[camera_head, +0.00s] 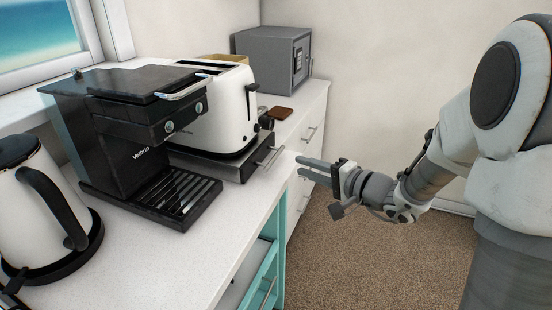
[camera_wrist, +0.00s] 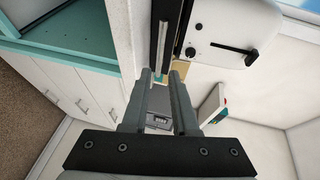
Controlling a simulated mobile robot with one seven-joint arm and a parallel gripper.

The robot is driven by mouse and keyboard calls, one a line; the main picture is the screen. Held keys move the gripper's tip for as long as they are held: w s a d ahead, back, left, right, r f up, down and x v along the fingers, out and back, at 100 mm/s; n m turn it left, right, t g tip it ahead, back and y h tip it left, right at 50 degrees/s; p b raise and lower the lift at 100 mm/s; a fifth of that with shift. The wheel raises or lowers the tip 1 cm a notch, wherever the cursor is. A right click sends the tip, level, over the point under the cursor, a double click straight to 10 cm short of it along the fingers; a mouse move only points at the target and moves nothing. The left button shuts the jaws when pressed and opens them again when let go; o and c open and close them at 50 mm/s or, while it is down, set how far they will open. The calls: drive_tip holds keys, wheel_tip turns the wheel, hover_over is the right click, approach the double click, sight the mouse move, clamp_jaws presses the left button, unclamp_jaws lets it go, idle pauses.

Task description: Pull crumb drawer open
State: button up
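The white toaster (camera_head: 222,107) stands on a low dark base with the crumb drawer (camera_head: 232,171), whose front bears a silver bar handle (camera_head: 271,156). The drawer looks shut. My gripper (camera_head: 298,168) is to the right of the handle, just past the counter edge, its fingers pointing left towards it. The two fingers are apart with nothing between them. In the wrist view my gripper (camera_wrist: 161,74) is open, and the handle (camera_wrist: 162,42) shows just beyond the fingertips, roughly in line with the gap. The toaster (camera_wrist: 225,30) is at the upper right there. I see no contact with the handle.
A black coffee machine (camera_head: 135,125) stands left of the toaster, with a white kettle (camera_head: 45,200) further left. A grey safe (camera_head: 272,58) is behind on the counter. White drawers with handles (camera_head: 308,135) lie below the counter. The floor (camera_head: 370,260) is clear.

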sight(276, 155)
drive_tip(key=x, duration=1)
drive_tip(key=shift+w+a+f+b, duration=0.15)
drive_tip(key=shift+w+a+b, duration=0.1)
drive_tip(key=shift+b, duration=0.1)
drive_tip(key=shift+s, duration=0.1)
clamp_jaws()
idle(0.7)
